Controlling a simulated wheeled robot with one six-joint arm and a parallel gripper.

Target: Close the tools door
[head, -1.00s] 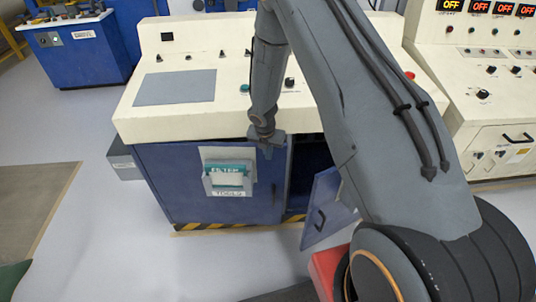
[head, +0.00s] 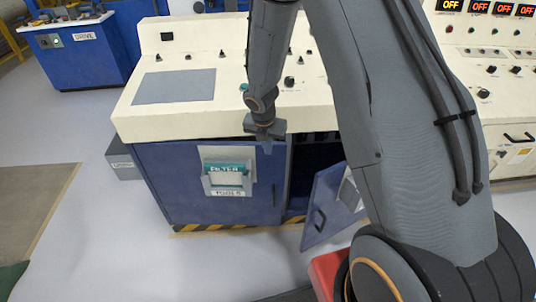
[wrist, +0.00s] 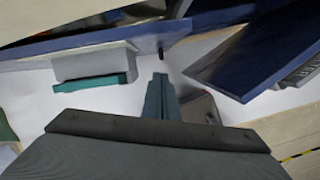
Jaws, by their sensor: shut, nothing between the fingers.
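The blue tools door (head: 180,185) is the left door of the cabinet under the cream console. It carries a TOOLS label (head: 227,193) and a pocket marked FILTER (head: 226,170). It looks almost in line with the cabinet front, but in the wrist view its top edge (wrist: 70,42) stands in front of the cabinet interior, so it seems slightly ajar. My gripper (head: 267,147) is shut and empty at the door's upper right part. In the wrist view its teal fingers (wrist: 160,98) point toward the door's free end, near a small black handle (wrist: 160,48). Contact cannot be told.
The right-hand door (head: 332,205) stands wide open, also seen in the wrist view (wrist: 250,55). The console top (head: 225,115) overhangs the doors. A red object (head: 328,272) lies near my base. The floor (head: 120,220) at front left is clear.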

